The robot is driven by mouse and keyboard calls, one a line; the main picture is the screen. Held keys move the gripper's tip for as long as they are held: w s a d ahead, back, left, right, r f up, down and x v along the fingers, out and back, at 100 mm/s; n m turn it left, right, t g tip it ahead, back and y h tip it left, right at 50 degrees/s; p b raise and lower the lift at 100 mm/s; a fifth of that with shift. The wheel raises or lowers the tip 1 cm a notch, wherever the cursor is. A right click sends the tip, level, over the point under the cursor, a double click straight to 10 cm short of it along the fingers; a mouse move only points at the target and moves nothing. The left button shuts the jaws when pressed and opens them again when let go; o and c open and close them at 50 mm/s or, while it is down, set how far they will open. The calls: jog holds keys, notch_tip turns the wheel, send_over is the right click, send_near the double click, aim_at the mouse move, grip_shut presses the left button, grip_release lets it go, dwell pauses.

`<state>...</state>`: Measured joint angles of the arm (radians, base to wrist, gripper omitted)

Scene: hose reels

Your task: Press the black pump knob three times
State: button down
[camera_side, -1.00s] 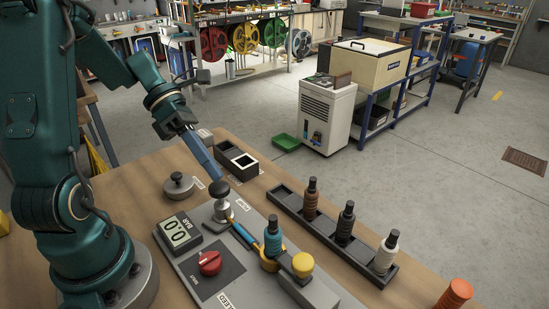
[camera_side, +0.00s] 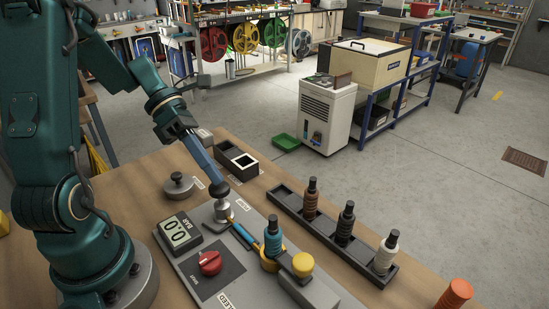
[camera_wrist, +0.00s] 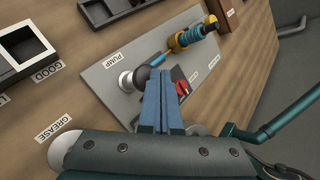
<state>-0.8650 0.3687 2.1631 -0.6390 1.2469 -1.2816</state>
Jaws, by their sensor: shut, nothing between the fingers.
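The black pump knob (camera_side: 219,190) stands on its silver pump body (camera_side: 223,210) on the grey panel, beside a "PUMP" label. My gripper (camera_side: 215,180) has its blue fingers together, with the tips at the top of the knob, seemingly touching it. In the wrist view the closed fingers (camera_wrist: 158,75) partly cover the knob (camera_wrist: 142,77). Whether the knob is pushed down is hard to tell. The gauge (camera_side: 179,231) reads 0.0 BAR.
A red dial (camera_side: 210,262), a teal fitting in a yellow ring (camera_side: 272,238) and a yellow knob (camera_side: 303,264) are on the panel. A black rack (camera_side: 330,238) with several bottle-like fittings stands to the right. A grey lidded pot (camera_side: 179,187) and black trays lie behind.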

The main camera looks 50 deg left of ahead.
jog(key=shift+f, duration=1.3)
dwell(0.9)
jog(key=shift+r, duration=1.75)
jog(key=shift+r, duration=2.5)
notch_tip(320, 180, up, 4)
jog(key=shift+f, duration=0.1)
dwell(0.3)
jog(key=shift+f, duration=0.1)
